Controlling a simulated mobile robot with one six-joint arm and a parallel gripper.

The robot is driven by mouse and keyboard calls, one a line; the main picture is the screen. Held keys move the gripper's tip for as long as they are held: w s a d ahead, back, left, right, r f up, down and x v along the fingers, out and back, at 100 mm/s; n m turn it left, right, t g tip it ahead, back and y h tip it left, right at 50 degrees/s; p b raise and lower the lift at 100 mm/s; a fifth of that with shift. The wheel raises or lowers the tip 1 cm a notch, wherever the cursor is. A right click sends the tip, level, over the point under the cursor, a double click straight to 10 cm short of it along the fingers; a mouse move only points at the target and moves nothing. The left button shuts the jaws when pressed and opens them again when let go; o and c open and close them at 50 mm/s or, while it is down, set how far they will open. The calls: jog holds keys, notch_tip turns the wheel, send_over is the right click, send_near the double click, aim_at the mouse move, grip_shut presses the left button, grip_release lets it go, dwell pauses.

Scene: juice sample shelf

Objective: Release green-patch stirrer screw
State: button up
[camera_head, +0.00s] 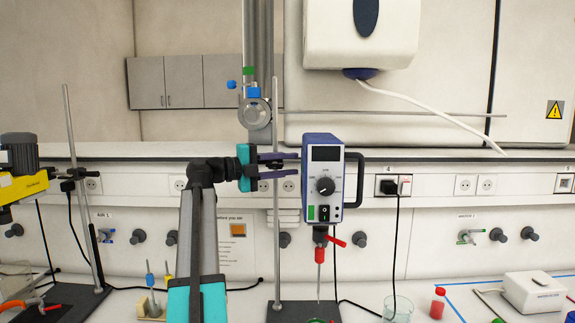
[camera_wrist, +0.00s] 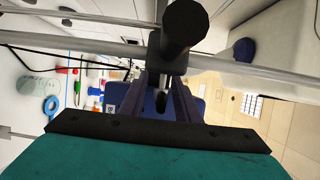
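The stirrer (camera_head: 323,172) is a blue and light grey box with a dial and a green patch (camera_head: 311,212) low on its front. It hangs upright beside a vertical stand rod (camera_head: 276,240). My gripper (camera_head: 286,164) points right at the rod and the stirrer's left side, its purple fingers apart, one above the other. In the wrist view the fingers (camera_wrist: 168,95) reach toward a black clamp with a thick round knob (camera_wrist: 185,25). The blue stirrer body (camera_wrist: 117,94) shows behind them. The clamp partly hides the fingertips, so contact with the screw is unclear.
A yellow stirrer (camera_head: 22,186) on another stand is at the left. A glass beaker (camera_head: 398,309), a red-capped bottle (camera_head: 438,303) and a white box (camera_head: 534,293) are on the bench at the right. A dispenser (camera_head: 361,35) hangs above.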

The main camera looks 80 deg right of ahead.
grip_shut()
